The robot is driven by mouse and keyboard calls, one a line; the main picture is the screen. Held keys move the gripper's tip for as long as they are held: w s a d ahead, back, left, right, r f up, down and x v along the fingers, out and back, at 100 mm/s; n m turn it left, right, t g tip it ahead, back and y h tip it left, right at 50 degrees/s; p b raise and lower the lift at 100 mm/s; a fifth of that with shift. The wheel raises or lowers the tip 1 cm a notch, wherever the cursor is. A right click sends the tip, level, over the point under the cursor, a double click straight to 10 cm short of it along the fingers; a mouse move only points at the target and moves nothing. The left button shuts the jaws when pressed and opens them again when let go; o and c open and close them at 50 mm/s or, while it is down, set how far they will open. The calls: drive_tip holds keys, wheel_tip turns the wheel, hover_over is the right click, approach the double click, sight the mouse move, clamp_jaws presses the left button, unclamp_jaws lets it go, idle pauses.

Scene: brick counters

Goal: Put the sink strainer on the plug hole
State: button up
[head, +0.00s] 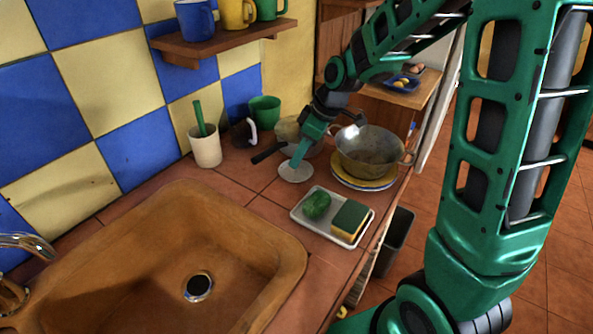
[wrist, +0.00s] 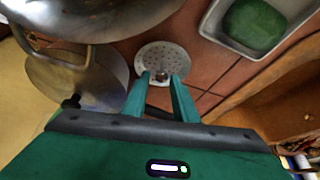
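The sink strainer (head: 296,172) is a pale, round, perforated disc lying on the tiled counter, between the far edge of the sink and the metal pot. It also shows in the wrist view (wrist: 163,53), with a small knob at its middle. My gripper (head: 298,160) points down over it. In the wrist view its two fingertips (wrist: 161,77) stand apart on either side of the knob, with a gap visible between them. Whether either finger touches the knob is unclear. The plug hole (head: 198,287) is a dark circle with a metal rim in the brown sink (head: 140,235), uncovered.
A tray (head: 318,226) with a green scrubber and a sponge lies between strainer and counter edge. The metal pot (head: 368,148) on plates stands close right of my gripper. A faucet (head: 28,243) is left.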

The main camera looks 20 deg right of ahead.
drive_tip(key=shift+x, duration=1.55)
drive_tip(key=shift+s, duration=0.1)
clamp_jaws()
drive_tip(key=shift+r, duration=0.1)
